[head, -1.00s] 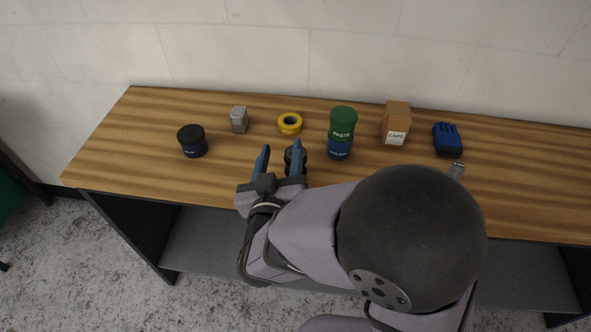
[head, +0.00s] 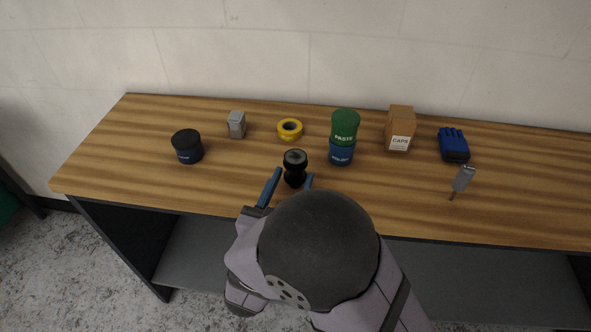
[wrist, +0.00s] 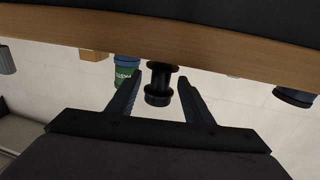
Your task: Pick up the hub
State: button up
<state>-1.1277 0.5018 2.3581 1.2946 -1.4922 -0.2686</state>
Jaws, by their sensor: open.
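The hub (head: 295,160) is a black spool-like part with wide ends and a narrower waist. It stands upright on the wooden table near the front middle. My gripper (head: 290,183) is open, with its blue fingers low at the near side of the hub; my own arm hides part of the right finger. In the wrist view, which appears upside down, the hub (wrist: 160,80) shows between the two spread fingertips of my gripper (wrist: 159,83). I see no clear contact with it.
Yellow tape (head: 289,129) and a grey block (head: 237,125) lie behind. A dark jar (head: 187,147) is left; a caps box (head: 400,130), blue-black item (head: 453,146) and grey tool (head: 462,179) are right.

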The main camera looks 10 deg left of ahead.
jog(key=shift+w+d+p, duration=0.15)
jog(key=shift+w+p, duration=0.15)
jog(key=shift+w, duration=0.9)
jog(key=shift+w+d+p, duration=0.2)
jog(key=shift+w+p, duration=0.1)
jog(key=shift+w, duration=0.95)
jog(key=shift+w+d+p, duration=0.15)
jog(key=shift+w+p, duration=0.15)
jog(key=shift+w, duration=0.9)
grip_shut()
